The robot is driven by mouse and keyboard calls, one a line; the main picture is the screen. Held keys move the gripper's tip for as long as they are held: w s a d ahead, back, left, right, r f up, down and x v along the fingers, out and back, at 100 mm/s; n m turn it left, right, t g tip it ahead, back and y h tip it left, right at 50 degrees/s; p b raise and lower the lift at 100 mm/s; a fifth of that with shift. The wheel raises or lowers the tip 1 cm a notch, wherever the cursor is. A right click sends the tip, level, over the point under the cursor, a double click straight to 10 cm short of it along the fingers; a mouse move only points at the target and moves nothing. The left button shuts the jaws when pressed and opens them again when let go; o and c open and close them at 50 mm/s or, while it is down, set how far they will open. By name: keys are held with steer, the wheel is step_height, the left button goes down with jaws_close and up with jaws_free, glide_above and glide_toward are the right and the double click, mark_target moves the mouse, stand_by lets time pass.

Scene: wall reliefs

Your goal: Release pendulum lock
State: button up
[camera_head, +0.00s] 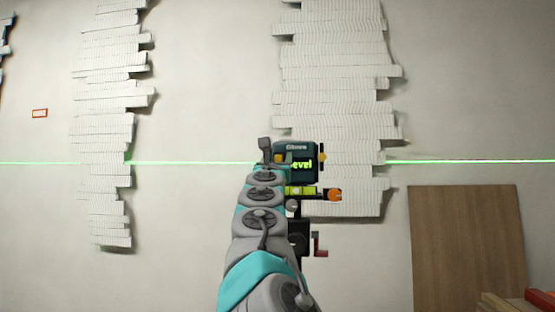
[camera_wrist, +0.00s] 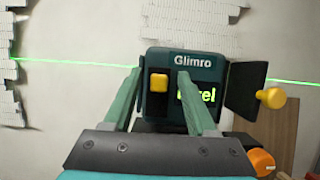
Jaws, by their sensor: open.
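The dark teal Glimro laser level (camera_head: 298,150) stands in front of the wall and its front shows lit green "level" text, partly covered by a finger. It fills the middle of the wrist view (camera_wrist: 195,63). A yellow slider or switch (camera_wrist: 158,82) is on its front left; I cannot tell for certain that this is the pendulum lock. A yellow knob (camera_wrist: 274,97) is on its right side by a dark flap (camera_wrist: 244,88). My gripper (camera_wrist: 158,74) is open, one finger on each side of the yellow slider in the picture; contact cannot be told.
A bubble vial (camera_head: 300,190) with an orange knob (camera_head: 334,195) and a red-handled crank (camera_head: 319,246) are below the level. White layered reliefs (camera_head: 105,120) are on the wall, crossed by a green laser line (camera_head: 470,161). A wooden board (camera_head: 465,250) leans at right.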

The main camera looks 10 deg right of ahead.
steer(key=shift+s+f, duration=0.1)
steer(key=shift+s+a+f, duration=0.2)
steer(key=shift+s+f, duration=0.05)
steer(key=shift+s, duration=0.25)
steer(key=b+v, duration=0.1)
steer(key=v, duration=0.5)
steer(key=shift+s, duration=0.2)
